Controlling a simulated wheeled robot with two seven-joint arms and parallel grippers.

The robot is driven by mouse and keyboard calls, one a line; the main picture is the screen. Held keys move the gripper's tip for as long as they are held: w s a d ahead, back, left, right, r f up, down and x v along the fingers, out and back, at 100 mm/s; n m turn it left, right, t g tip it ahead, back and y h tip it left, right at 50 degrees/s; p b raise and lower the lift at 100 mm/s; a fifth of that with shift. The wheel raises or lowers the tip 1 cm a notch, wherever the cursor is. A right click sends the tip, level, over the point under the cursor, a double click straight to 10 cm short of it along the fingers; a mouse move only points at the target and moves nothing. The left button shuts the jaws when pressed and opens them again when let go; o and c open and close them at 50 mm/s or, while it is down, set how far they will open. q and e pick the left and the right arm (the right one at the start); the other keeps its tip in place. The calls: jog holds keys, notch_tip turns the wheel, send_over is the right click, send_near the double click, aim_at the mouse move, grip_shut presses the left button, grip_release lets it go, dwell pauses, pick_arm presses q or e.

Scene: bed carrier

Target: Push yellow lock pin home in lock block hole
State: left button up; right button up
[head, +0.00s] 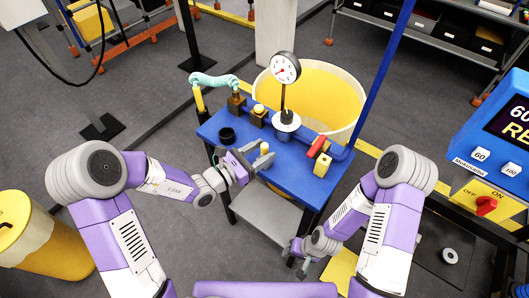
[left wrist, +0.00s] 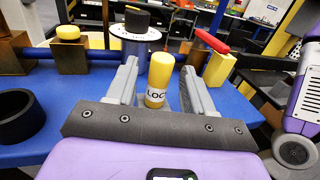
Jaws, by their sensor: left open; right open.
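The yellow lock pin (left wrist: 158,78), with part of a "LOC" label showing, stands upright between the two fingers of my left gripper (left wrist: 160,70) in the left wrist view. The fingers are open, with a gap on both sides of the pin. In the head view, the pin's yellow top (head: 264,147) shows by my left gripper (head: 252,158) over the blue table (head: 292,181). The lock block hole and the pin's lower end are hidden, so its depth cannot be told. My right gripper (head: 301,258) is open and empty, low beside the table's front right.
A dial gauge (head: 286,68) rises behind the pin. A yellow valve with a red handle (head: 318,147) stands to its right, a black ring (head: 227,135) to its left. A brown block with a yellow knob (head: 258,114) is farther back. A blue post (head: 384,72) stands right.

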pick_arm(q)
jog(key=shift+w+d, duration=0.5)
jog(key=shift+d, duration=0.05)
grip_shut()
